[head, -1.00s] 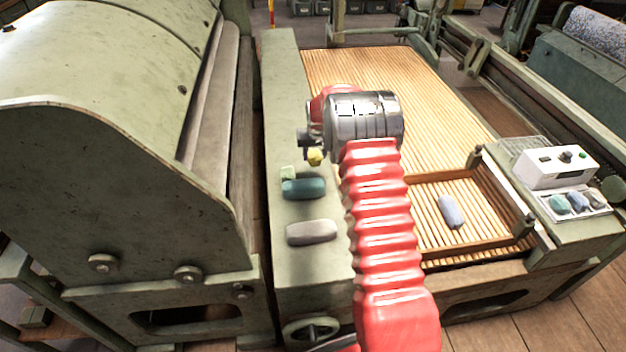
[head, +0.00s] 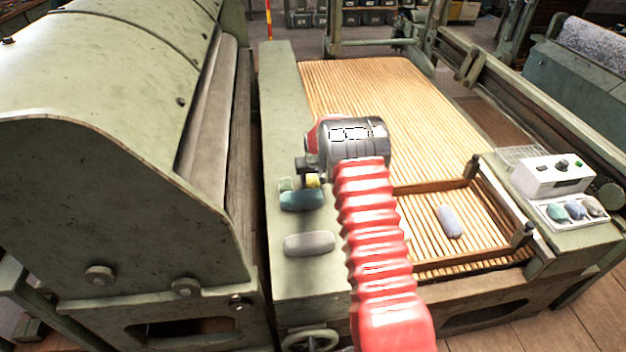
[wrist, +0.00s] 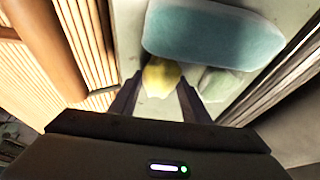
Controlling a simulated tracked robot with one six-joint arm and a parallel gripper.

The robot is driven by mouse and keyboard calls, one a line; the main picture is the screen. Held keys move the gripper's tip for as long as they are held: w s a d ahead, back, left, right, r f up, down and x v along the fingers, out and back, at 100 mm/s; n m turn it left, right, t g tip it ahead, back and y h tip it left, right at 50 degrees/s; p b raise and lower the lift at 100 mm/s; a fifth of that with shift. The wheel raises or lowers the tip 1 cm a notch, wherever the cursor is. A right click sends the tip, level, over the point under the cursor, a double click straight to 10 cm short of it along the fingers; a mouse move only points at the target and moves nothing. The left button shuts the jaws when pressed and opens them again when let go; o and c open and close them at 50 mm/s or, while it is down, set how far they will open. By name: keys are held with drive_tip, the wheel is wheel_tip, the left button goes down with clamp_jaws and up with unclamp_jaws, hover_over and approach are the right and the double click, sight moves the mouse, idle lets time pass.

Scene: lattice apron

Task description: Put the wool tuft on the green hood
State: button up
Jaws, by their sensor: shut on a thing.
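My gripper (head: 309,183) is shut on a small yellow tuft (wrist: 162,76), which I take as the wool tuft; it also shows in the head view (head: 313,181). The tuft sits between the fingertips, low over the flat green ledge (head: 284,110); I cannot tell whether it touches. A pale green piece (wrist: 217,84) lies close beside it, and a teal roll (wrist: 213,35) lies just past it. The large green hood (head: 100,100) of the machine curves up at the left, apart from my gripper, and its surface looks bare.
A grey roll (head: 309,244) lies nearer on the ledge. A slatted wooden apron (head: 380,85) spreads to the right, with a blue-grey roll (head: 449,221) inside a wooden frame. A white control box (head: 553,174) and a tray of tufts (head: 550,221) stand at far right.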

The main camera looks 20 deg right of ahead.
drive_tip(key=o, duration=1)
drive_tip(key=v, duration=1.2)
idle(0.5)
